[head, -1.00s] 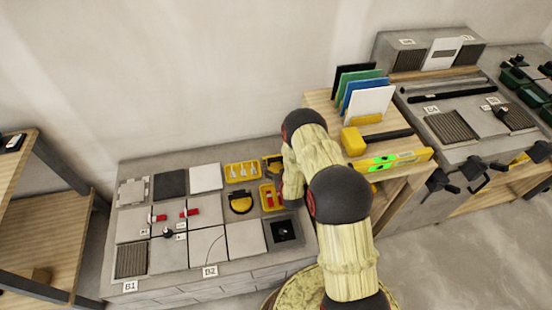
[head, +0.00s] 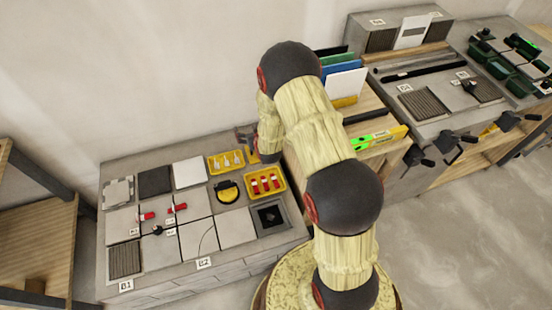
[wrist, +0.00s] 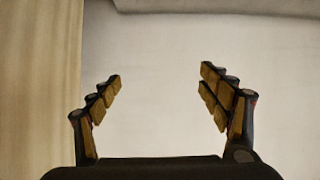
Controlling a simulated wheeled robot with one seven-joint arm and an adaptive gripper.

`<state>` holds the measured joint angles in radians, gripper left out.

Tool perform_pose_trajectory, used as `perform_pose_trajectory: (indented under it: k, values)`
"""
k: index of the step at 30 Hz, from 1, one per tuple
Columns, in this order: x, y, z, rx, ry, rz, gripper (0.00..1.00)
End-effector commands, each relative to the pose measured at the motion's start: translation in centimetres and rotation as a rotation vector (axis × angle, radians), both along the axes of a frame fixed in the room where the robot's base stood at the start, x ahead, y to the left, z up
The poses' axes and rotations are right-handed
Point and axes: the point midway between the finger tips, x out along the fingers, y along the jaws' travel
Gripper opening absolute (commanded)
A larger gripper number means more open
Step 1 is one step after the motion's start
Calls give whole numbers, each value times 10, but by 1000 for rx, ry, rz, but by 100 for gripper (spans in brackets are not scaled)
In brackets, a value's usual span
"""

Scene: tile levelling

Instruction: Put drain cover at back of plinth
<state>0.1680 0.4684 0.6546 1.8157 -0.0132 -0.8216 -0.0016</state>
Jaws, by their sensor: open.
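A dark square piece with a small centre mark (head: 270,215), which looks like a drain cover or drain, lies in a grey tile at the front right of the low grey block (head: 215,275). I cannot tell which it is. This block, labelled B1 and B2, may be the plinth. My gripper (wrist: 162,78) is open and empty in the wrist view, with pale wall beyond its fingers. In the head view my arm hides most of it, near the back right of the low block. The gripper is apart from the dark square piece.
Yellow trays (head: 265,182) and several tiles fill the low block's top. A wooden bench with upright coloured sheets (head: 345,78) and a green-yellow level (head: 380,137) stands right of it, beside my arm. A grey bench with clamps (head: 455,140) is farther right. A wooden shelf (head: 40,250) stands left.

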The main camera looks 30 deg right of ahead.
Motion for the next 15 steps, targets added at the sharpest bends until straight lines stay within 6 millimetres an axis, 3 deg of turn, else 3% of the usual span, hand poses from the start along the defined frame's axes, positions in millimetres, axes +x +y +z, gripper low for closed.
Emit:
perform_pose_trajectory:
  k: [1, 7, 15]
  values:
    - [4, 4, 27, 0, 7, 6, 78]
    - [-6, 21, 108, 10, 83, 28, 78]
    - [-56, 47, 208, 22, 187, 56, 78]
